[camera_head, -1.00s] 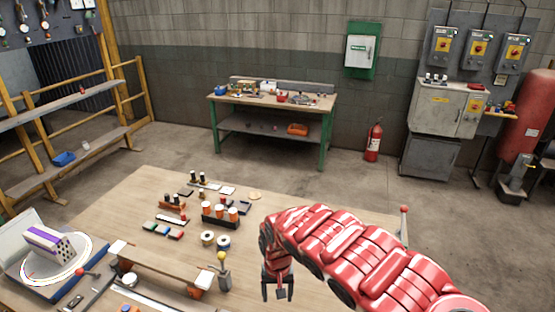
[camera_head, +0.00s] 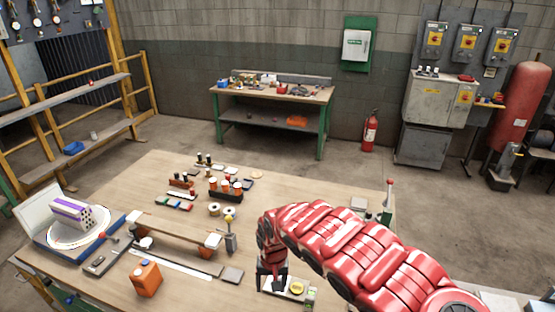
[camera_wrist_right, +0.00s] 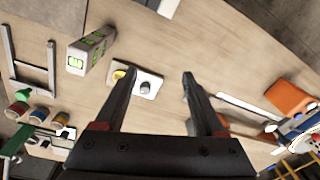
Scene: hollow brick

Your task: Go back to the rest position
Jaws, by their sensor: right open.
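My right arm reaches in from the lower right in the head view. Its gripper (camera_head: 274,284) points down over the near part of the wooden table (camera_head: 330,220). In the right wrist view the gripper (camera_wrist_right: 158,80) shows two dark fingers spread wide with nothing between them but tabletop and a small plate. The purple and white hollow brick (camera_head: 73,212) sits on a round white disc (camera_head: 62,240) at the table's left, well away from the gripper. My left gripper is not in view.
A small plate with a yellow knob (camera_head: 297,287) lies beside the gripper. An orange block (camera_head: 147,279) stands at the near left. Spools and small parts (camera_head: 226,190) cover the middle. A red-topped post (camera_head: 389,195) stands at the right edge.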

